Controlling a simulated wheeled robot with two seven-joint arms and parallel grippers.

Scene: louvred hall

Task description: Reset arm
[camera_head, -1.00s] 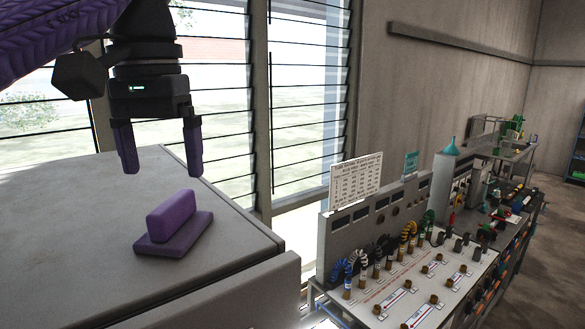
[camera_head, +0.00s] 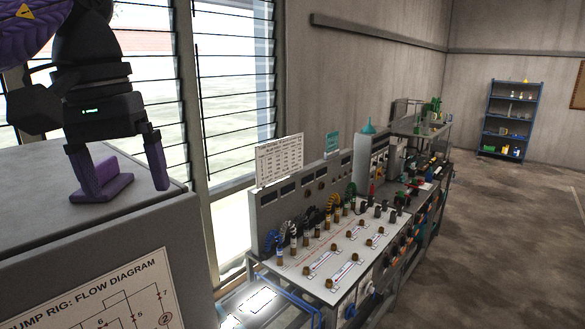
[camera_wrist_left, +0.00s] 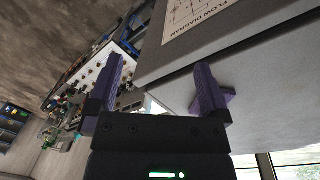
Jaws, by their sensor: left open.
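My left gripper (camera_head: 125,188) hangs from the upper left in the head view, open and with nothing between its fingers. A purple block on a flat purple base (camera_head: 122,182) sits on the grey cabinet top (camera_head: 30,185). One finger overlaps the block in the head view and hides part of it. In the left wrist view the two fingers are spread (camera_wrist_left: 160,75), and a purple edge of the base (camera_wrist_left: 229,98) shows beyond the right finger, outside the jaw gap. My right gripper is not in view.
The cabinet front carries a flow diagram sign (camera_head: 105,300). A bench panel with cables and knobs (camera_head: 325,245) stands to its right, with a printed sign (camera_head: 279,160) on top. A blue shelf (camera_head: 508,120) stands far back. Open floor (camera_head: 500,240) lies at the right.

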